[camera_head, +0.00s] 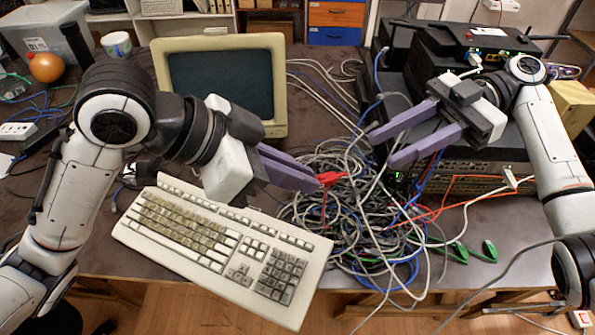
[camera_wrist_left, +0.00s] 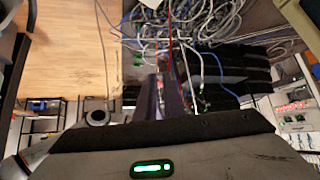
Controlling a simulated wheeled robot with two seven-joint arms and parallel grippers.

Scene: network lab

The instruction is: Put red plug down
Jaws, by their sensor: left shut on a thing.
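The red plug (camera_head: 331,179) is at the tips of my left gripper (camera_head: 314,181), whose purple fingers are shut on it. It is over the left part of the cable tangle (camera_head: 350,215); I cannot tell whether it touches the cables below. In the left wrist view the fingers (camera_wrist_left: 168,95) point toward the cables, and the plug itself is not clear there. My right gripper (camera_head: 382,150) is open and empty, with its fingers apart above the right side of the tangle, in front of the black network equipment.
A beige keyboard (camera_head: 220,245) lies below my left gripper, and an old monitor (camera_head: 222,80) stands behind it. Black network devices (camera_head: 460,165) are stacked at the right. Green plugs (camera_head: 490,251) lie near the table's front edge. Bare table shows between monitor and tangle.

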